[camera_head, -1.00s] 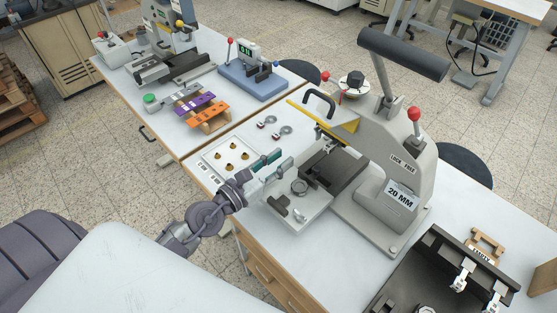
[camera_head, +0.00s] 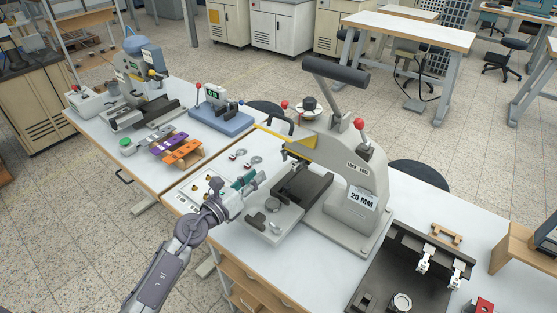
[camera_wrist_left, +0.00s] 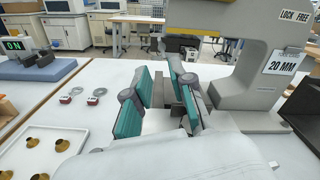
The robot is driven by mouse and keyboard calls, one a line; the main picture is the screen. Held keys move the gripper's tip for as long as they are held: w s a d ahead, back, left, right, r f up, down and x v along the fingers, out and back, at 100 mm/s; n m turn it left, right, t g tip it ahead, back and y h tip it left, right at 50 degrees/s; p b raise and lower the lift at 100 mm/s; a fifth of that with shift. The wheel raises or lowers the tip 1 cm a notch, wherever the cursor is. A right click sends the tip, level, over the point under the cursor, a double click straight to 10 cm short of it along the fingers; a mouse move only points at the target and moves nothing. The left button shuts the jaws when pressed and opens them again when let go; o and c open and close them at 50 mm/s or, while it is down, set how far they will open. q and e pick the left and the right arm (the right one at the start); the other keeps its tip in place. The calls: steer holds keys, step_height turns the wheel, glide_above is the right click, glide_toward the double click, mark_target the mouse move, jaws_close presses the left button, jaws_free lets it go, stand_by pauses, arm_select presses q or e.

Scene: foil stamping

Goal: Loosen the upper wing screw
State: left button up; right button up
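The grey hand press (camera_head: 362,172) stands on the table, with a "LOCK FREE" label, a "20 MM" plate and a yellow part at its head (camera_head: 292,150). Small metal parts sit under that head; I cannot clearly make out a wing screw among them. My left gripper (camera_head: 250,182) is at the left of the press, above the table by the press's front plate (camera_head: 268,222). In the left wrist view its two teal-padded fingers (camera_wrist_left: 163,92) stand apart with nothing between them, pointing toward the press (camera_wrist_left: 262,75). My right gripper is not in view.
A white tray (camera_wrist_left: 22,170) with brass pieces lies left of my left gripper. Two small red-tagged metal parts (camera_wrist_left: 72,95) lie beyond it. The press's long black handle (camera_head: 336,70) rises above. A dark fixture (camera_head: 400,275) is at the right front.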

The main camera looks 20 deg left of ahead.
arm_select(q)
glide_toward(285, 154)
steer(key=w, duration=0.3)
steer(key=x, duration=0.5)
steer(key=shift+d, duration=0.25)
steer(key=shift+c, duration=0.8)
jaws_close()
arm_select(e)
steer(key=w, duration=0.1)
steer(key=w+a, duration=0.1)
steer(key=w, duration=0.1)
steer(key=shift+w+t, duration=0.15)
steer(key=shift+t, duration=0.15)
